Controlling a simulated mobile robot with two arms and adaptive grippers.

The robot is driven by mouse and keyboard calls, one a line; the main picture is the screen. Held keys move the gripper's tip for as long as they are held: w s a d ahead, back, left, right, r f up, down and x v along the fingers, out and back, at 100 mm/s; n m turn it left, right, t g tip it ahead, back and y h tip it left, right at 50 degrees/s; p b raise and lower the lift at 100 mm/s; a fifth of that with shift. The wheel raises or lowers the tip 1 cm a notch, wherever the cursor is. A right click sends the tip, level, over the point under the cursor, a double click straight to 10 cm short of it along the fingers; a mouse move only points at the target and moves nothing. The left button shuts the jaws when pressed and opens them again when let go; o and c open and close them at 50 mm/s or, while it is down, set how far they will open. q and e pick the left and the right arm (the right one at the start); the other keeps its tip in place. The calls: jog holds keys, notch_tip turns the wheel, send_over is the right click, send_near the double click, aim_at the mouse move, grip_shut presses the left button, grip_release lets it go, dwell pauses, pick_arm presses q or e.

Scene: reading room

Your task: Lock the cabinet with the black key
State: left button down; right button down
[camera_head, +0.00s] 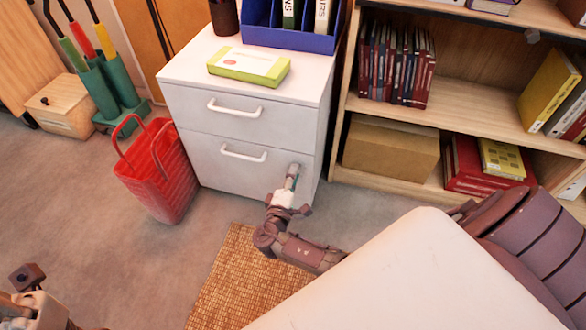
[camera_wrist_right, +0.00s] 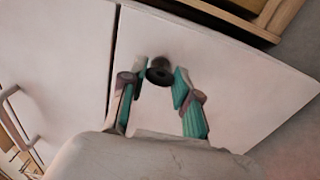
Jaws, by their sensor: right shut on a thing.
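The white cabinet (camera_head: 185,112) stands against the wall with two drawers and white handles. My right gripper (camera_head: 292,178) is at the lower right of its front, below the lower handle. In the right wrist view, the teal fingertips (camera_wrist_right: 160,78) are on either side of a small dark round piece against the white front (camera_wrist_right: 230,85). I take this piece for the black key (camera_wrist_right: 160,71); its shaft and any keyhole are hidden. Part of my left arm shows at the bottom left of the head view, but its fingers cannot be made out.
A red basket (camera_head: 160,175) stands left of the cabinet. A wooden bookshelf (camera_head: 480,100) stands to its right. A green and white box (camera_head: 248,65) and a blue file holder (camera_head: 290,38) are on top.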

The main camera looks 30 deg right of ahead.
jog(key=c, duration=0.8)
grip_release()
jog(key=shift+c, duration=0.2)
jog(key=v, duration=1.2)
